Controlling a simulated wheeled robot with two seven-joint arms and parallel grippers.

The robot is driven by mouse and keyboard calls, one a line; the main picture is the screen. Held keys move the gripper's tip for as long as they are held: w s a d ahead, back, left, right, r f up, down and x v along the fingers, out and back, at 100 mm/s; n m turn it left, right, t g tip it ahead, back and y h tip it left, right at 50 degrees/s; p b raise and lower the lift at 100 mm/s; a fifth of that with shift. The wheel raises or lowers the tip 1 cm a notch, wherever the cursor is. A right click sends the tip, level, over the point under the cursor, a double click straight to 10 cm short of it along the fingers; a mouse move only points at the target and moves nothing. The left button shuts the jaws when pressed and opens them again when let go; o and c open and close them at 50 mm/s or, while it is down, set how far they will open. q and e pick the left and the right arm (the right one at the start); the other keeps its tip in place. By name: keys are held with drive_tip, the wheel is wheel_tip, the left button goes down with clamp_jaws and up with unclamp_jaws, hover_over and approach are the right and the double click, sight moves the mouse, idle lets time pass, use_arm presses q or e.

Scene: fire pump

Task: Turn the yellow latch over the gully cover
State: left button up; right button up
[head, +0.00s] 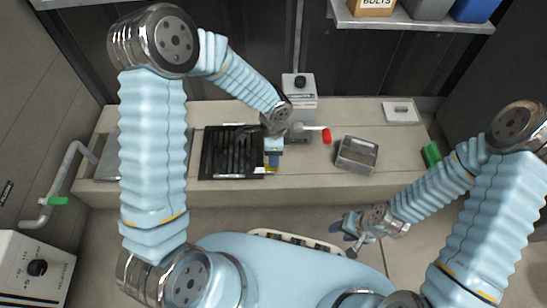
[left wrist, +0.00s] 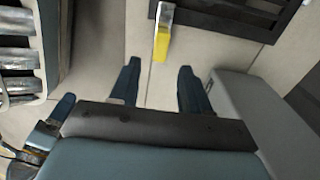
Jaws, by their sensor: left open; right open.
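The black slatted gully cover (head: 217,150) lies in the bench top at centre left; its frame edge also shows in the left wrist view (left wrist: 232,24). The yellow latch (head: 273,166) is at the cover's right side, partly hidden by my left gripper in the head view. In the left wrist view the yellow latch (left wrist: 161,44) has a pale metal upper part beside the cover's edge. My left gripper (left wrist: 160,84) is open, its fingertips just short of the latch, which lines up between them. My right gripper (head: 345,231) is open and empty, in front of the bench.
An open metal box (head: 357,155) stands on the bench, right of a red-handled valve (head: 326,135). A white box with a black knob (head: 300,87) stands behind. A pipe with a green handle (head: 58,201) is at the left.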

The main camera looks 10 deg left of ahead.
use_arm(q)
wheel_tip(320, 180, up, 8)
drive_tip(key=p, duration=0.1)
drive_tip(key=shift+r, duration=0.15)
drive_tip(key=shift+p, duration=0.3)
drive_tip(key=s+f+n+h+p, duration=0.2)
drive_tip(key=s+f+n+p, duration=0.1)
drive_tip(key=s+n+p, duration=0.2)
drive_tip(key=s+d+f+n+h+p, duration=0.1)
drive_tip(key=s+f+n+p, duration=0.3)
drive_tip(key=s+n, duration=0.6)
drive_tip(key=shift+f+n+t+h+p, duration=0.25)
drive_tip(key=shift+n+t+h+p, duration=0.15)
drive_tip(key=shift+n+h+p, duration=0.35)
drive_tip(key=shift+s, duration=0.1)
